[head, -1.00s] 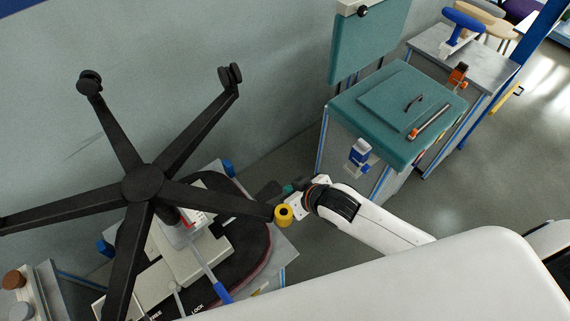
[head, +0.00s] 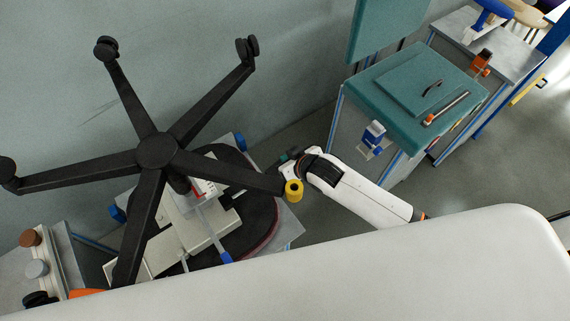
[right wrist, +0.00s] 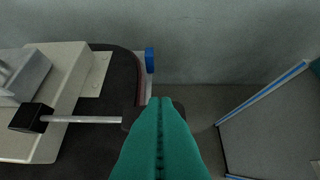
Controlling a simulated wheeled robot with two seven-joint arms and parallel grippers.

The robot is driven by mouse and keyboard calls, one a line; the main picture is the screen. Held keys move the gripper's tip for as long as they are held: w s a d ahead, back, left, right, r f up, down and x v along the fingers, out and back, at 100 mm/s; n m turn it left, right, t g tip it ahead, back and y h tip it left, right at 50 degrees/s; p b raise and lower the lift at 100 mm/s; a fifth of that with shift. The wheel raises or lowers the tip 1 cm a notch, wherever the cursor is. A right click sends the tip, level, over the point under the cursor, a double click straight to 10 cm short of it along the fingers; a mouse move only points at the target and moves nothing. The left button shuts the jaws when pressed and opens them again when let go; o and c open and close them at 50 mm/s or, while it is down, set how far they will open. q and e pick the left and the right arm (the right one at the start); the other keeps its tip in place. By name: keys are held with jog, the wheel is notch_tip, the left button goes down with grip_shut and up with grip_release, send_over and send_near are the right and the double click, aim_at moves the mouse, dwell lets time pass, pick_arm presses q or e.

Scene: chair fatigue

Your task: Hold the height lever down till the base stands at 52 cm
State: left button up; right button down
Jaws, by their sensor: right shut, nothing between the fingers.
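An upside-down chair shows its black five-legged base (head: 157,152) facing up, above the dark seat (head: 262,212). A rod with a blue tip (head: 225,256) sticks out from the grey mechanism (head: 180,232) under the base. In the right wrist view another thin rod (right wrist: 80,119) runs from a black block to a dark flat end (right wrist: 178,107), partly hidden by my fingers. I cannot tell whether they touch it. My right gripper (right wrist: 160,102) is shut and empty, teal fingers together. In the head view it is near the leg end with the yellow piece (head: 293,190). My left gripper is out of view.
A teal-topped cabinet (head: 372,85) stands to the right, with a grey table (head: 500,45) behind it. A wall is close behind the chair. Floor is clear right of the cabinet.

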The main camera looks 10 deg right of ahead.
jog(key=f, duration=0.2)
jog(key=w+f, duration=0.1)
jog(key=f, duration=0.1)
jog(key=shift+w+a, duration=0.1)
jog(key=shift+a, duration=0.1)
jog(key=shift+f, duration=0.6)
